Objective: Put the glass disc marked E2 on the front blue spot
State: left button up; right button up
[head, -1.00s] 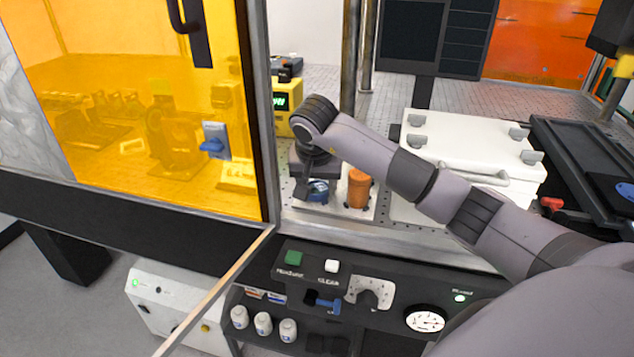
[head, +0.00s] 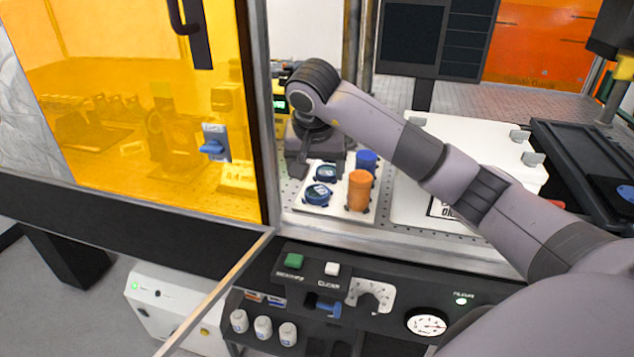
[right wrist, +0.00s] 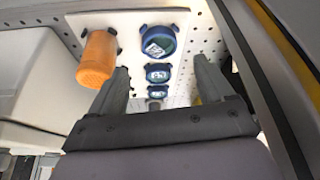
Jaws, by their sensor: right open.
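A disc with a white label sits in the front blue ring (head: 317,195) on a white plate (head: 338,213). The same disc is largest in the right wrist view (right wrist: 158,42); I cannot read its marking for certain. A second labelled disc in a blue ring (head: 326,173) lies behind it, and it also shows in the right wrist view (right wrist: 158,73). A third blue ring (right wrist: 157,91) shows further back there. My right gripper (head: 318,165) is open and empty, behind the front disc, its fingers (right wrist: 162,85) spread either side of the rear rings. My left gripper is out of view.
An orange cylinder (head: 359,191) stands right of the discs, with a blue cylinder (head: 366,160) behind it. A white lidded box (head: 470,150) is to the right. An amber panel (head: 130,110) with a dark frame borders the opening on the left.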

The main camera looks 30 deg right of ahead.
jog(key=v, duration=0.5)
jog(key=shift+r, duration=0.15)
dwell(0.4)
